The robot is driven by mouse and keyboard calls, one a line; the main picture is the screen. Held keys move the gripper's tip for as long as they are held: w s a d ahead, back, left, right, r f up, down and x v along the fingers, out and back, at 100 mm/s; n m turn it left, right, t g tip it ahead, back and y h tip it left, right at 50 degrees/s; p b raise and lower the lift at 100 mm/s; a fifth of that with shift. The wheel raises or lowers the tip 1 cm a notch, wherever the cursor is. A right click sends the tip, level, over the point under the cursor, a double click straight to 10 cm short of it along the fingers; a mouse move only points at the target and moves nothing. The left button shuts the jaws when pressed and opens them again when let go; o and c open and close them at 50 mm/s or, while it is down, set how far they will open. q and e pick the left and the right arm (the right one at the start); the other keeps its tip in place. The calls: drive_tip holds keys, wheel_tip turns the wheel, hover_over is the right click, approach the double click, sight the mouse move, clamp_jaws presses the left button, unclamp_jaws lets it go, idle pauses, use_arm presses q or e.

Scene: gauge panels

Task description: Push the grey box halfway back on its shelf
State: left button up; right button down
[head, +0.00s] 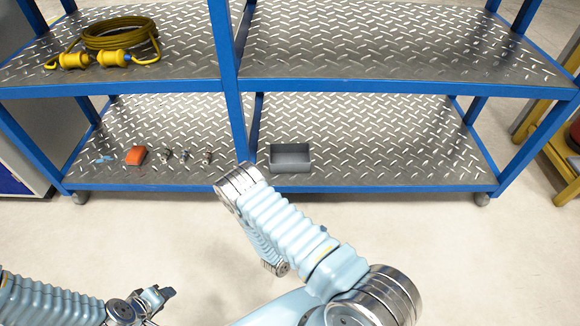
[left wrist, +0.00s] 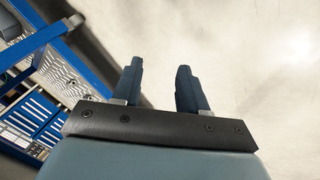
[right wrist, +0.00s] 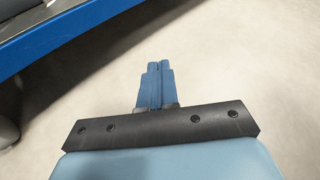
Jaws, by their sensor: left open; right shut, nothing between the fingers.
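The grey box (head: 290,164) is an open-topped bin on the lower shelf (head: 400,150), right of the middle blue post. It sits close to the shelf's front edge, with bare shelf behind it. My right arm reaches up in front of the shelf, its bend just left of and below the box. My right gripper (right wrist: 158,66) is shut and empty in the right wrist view, over bare floor; in the head view its fingers are not clearly seen. My left gripper (left wrist: 159,68) is open and empty, low at the left, away from the box.
A blue post (head: 228,75) divides the rack. An orange block (head: 136,155) and several small fittings lie left of it on the lower shelf. A yellow cable (head: 110,38) lies on the upper shelf (head: 400,45), which overhangs the lower one. The floor in front is clear.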

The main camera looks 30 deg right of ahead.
drive_tip(key=w+a+r+n+t, duration=0.1)
drive_tip(key=w+r+n+t, duration=0.2)
drive_tip(key=w+t, duration=0.25)
drive_tip(key=n+t+y, duration=0.4)
drive_tip(key=t, duration=0.2)
approach(288, 165)
drive_tip(key=shift+t, duration=0.25)
drive_tip(key=x, duration=0.7)
drive_tip(key=shift+s+f, duration=0.1)
use_arm(q)
drive_tip(key=s+d+f+m+g, duration=0.1)
drive_tip(key=s+d+f+g, duration=0.1)
drive_tip(key=s, duration=0.4)
drive_tip(key=shift+s+d+f+g, duration=0.3)
drive_tip(key=shift+f+g, duration=0.15)
drive_tip(key=shift+g, duration=0.25)
